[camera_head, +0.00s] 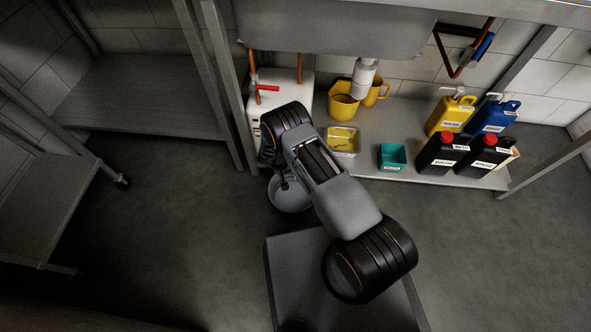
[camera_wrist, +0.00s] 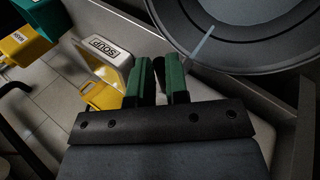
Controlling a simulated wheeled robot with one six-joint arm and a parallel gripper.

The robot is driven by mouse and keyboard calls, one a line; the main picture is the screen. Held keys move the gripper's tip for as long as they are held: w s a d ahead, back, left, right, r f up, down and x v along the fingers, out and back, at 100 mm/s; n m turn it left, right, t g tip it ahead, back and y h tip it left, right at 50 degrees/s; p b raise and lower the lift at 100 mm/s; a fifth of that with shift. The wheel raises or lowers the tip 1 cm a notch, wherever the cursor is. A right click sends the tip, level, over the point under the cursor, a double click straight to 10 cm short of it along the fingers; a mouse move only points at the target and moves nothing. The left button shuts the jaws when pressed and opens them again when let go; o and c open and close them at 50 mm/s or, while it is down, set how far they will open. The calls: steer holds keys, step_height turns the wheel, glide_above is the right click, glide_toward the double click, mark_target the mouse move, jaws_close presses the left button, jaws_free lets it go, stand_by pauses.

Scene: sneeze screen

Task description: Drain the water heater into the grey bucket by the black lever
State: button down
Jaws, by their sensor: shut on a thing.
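The white water heater (camera_head: 299,88) stands under the sink, its lower part hidden behind my arm in the head view. My gripper (camera_wrist: 160,78) has green fingers and is shut on a small black piece, the black lever (camera_wrist: 160,66), mostly hidden between them. The grey bucket (camera_head: 290,197) stands on the floor in front of the heater, partly covered by my arm. Its round opening also shows in the wrist view (camera_wrist: 262,58), beyond the fingers. A thin pale streak, looking like a stream of water (camera_wrist: 202,43), crosses the opening.
A red-handled valve (camera_head: 267,87) sits on copper pipe at the heater. The low shelf (camera_head: 400,116) holds yellow jugs (camera_head: 343,106), a yellow tray (camera_head: 343,142), a teal tub (camera_head: 393,157) and several labelled bottles (camera_head: 441,153). Floor left of the bucket is clear.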

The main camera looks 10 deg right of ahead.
steer(key=shift+w, duration=0.1)
steer(key=c, duration=1.4)
jaws_free()
steer(key=shift+a+r, duration=0.1)
steer(key=p+v, duration=0.5)
steer(key=v, duration=0.8)
steer(key=shift+a+r, duration=0.15)
steer(key=shift+r, duration=0.1)
